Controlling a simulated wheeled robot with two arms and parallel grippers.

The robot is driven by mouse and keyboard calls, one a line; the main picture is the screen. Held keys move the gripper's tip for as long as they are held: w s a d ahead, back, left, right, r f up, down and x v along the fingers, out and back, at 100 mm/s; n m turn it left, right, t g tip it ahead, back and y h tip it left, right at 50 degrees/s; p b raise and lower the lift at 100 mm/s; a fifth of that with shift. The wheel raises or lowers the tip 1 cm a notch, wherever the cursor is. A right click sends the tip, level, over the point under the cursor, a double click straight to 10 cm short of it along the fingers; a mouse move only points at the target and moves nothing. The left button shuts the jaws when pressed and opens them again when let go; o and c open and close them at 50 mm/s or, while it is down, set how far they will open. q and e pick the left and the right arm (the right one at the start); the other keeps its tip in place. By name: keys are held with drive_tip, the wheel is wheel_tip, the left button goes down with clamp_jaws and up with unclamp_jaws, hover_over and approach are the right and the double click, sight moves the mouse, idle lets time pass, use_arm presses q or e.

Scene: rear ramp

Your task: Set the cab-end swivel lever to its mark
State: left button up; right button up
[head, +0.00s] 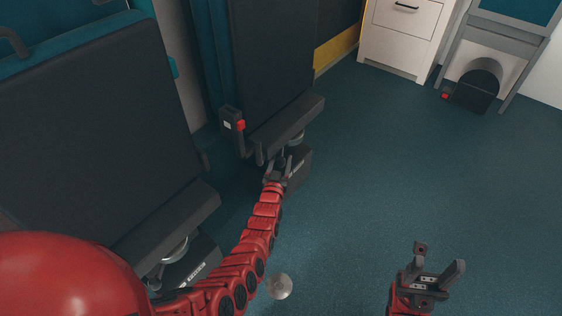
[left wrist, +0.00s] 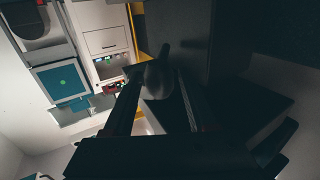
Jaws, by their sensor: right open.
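The far seat (head: 262,60), with a dark back and cushion, stands upper left of centre in the head view. Under its cushion is a dark pedestal box (head: 299,168) with a pale label. My left gripper (head: 278,168) is at the front of this pedestal, below the cushion edge. Its fingers look spread. In the left wrist view a grey rounded piece (left wrist: 158,78) shows between the dark fingers; I cannot tell if it is the swivel lever or if they touch it. The lever's mark cannot be made out. My right gripper (head: 438,270) is open and empty above the floor.
A nearer seat (head: 95,110) on a similar pedestal (head: 190,268) stands at left. A belt buckle with a red button (head: 240,126) stands beside the far seat. A white cabinet (head: 402,35) is at the back. The blue floor (head: 410,150) at right is clear.

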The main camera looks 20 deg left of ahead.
use_arm(q)
clamp_jaws()
idle(1.2)
